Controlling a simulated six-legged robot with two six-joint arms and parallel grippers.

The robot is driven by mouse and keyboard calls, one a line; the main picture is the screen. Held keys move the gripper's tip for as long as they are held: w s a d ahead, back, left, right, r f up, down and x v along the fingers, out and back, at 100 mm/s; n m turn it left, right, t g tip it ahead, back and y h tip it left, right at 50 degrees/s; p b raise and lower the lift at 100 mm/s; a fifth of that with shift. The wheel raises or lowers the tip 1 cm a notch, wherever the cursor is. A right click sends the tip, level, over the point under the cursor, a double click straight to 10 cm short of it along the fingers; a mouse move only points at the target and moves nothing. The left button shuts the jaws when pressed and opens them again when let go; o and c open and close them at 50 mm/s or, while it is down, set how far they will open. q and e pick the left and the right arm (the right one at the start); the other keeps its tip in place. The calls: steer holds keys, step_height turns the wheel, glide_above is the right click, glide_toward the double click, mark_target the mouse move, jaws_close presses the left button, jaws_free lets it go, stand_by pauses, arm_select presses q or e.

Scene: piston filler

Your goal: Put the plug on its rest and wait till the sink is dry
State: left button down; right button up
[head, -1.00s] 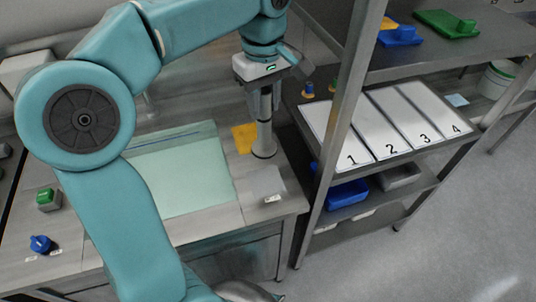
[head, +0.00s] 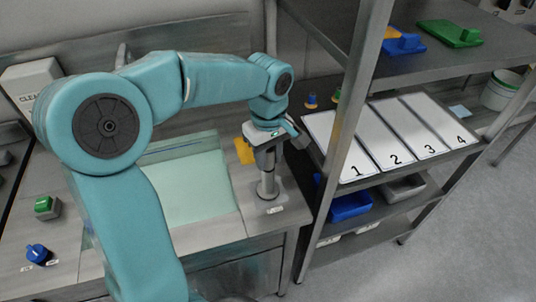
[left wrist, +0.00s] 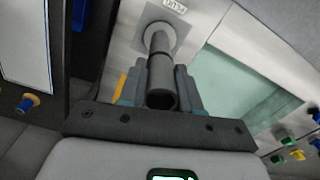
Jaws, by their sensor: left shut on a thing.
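The plug (head: 268,186) is a grey upright tube with a wide round foot. My left gripper (head: 267,160) is shut on its upper part. The foot is over the pale square rest at the counter's front right corner, by a small white label (head: 275,210). The left wrist view shows the plug (left wrist: 160,75) between the fingers of my left gripper (left wrist: 160,92), its foot over the pale rest (left wrist: 187,38). Whether the foot touches the rest, I cannot tell. The sink (head: 190,185) looks pale green; its water level is unclear. My right gripper is out of view.
A yellow cloth (head: 244,151) lies behind the plug. A shelf unit with numbered white panels (head: 390,135) stands close on the right, its post (head: 350,130) near my gripper. A green button (head: 44,204) and a blue knob (head: 37,253) sit on the left counter.

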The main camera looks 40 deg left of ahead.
arm_select(q)
steer(key=shift+f, duration=0.1)
steer(key=shift+f, duration=0.15)
steer(key=c, duration=0.8)
jaws_free()
steer(key=shift+r, duration=0.3)
step_height(320, 180, up, 12)
steer(key=shift+p, duration=0.75)
steer(key=shift+f, duration=0.1)
